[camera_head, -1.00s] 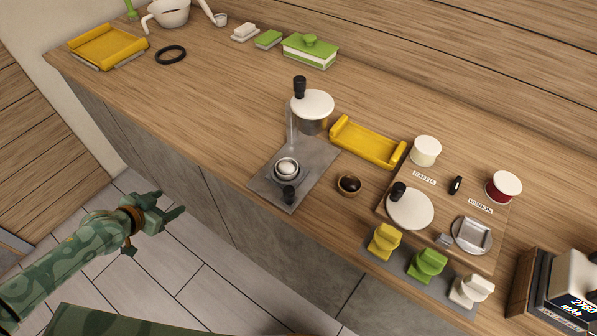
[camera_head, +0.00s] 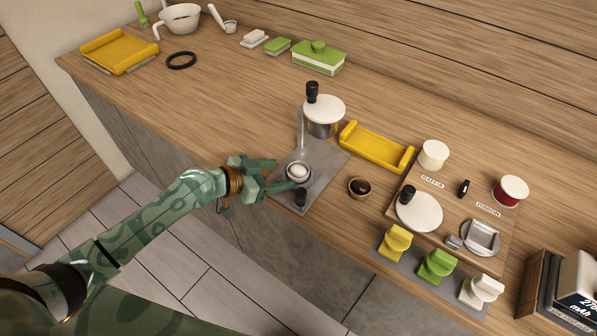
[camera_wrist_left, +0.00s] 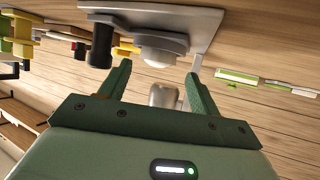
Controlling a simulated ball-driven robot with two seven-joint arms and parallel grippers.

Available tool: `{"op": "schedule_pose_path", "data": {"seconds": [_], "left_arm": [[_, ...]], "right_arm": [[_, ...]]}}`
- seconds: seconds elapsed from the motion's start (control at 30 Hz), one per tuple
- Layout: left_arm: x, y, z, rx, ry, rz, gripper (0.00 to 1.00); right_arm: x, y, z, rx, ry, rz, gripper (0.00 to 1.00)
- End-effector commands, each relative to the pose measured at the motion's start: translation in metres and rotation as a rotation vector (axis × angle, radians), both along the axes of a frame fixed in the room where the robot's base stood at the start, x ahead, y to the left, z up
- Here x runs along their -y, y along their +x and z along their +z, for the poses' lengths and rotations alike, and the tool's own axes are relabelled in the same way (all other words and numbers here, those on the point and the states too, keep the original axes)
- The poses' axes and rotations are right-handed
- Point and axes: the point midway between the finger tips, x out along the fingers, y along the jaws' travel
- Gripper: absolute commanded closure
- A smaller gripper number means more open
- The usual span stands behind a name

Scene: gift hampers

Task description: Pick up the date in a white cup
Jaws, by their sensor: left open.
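A dark brown, date-like piece (camera_head: 360,187) lies in a small round tan cup (camera_head: 351,193) on the counter; this cup looks tan, not white. To its left, a white rounded thing (camera_head: 298,171) sits in a ring on a grey metal plate (camera_head: 323,163) with a black knob (camera_head: 300,197). My left gripper (camera_head: 284,174) is open and empty at the plate's left edge, its fingers pointing at the white thing. In the left wrist view, the white thing (camera_wrist_left: 160,50) shows just beyond the open fingers (camera_wrist_left: 158,75). The date does not show clearly there. My right gripper is out of view.
A white-lidded metal pot (camera_head: 323,108) stands behind the plate. A yellow tray (camera_head: 377,147) lies behind the tan cup. A wooden board (camera_head: 450,222) with white-topped pieces is at right. Bare counter (camera_head: 225,110) lies at the left.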

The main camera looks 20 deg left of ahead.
Motion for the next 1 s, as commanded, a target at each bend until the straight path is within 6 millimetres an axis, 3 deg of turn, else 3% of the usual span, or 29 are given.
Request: {"op": "schedule_pose_path", "data": {"seconds": [0.33,0.63,0.77,1.0], "left_arm": [[0.034,0.032,-0.012,-0.001,-0.003,0.001,0.37],[0.037,0.036,-0.015,-0.001,0.001,0.0,0.37],[0.037,0.036,-0.015,-0.001,0.001,0.0,0.69],[0.037,0.036,-0.015,-0.001,0.001,0.0,0.69]], "right_arm": [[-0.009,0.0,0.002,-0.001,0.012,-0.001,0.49],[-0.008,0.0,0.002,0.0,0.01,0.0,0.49],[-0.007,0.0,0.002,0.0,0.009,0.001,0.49],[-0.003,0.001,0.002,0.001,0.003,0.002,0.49]]}}
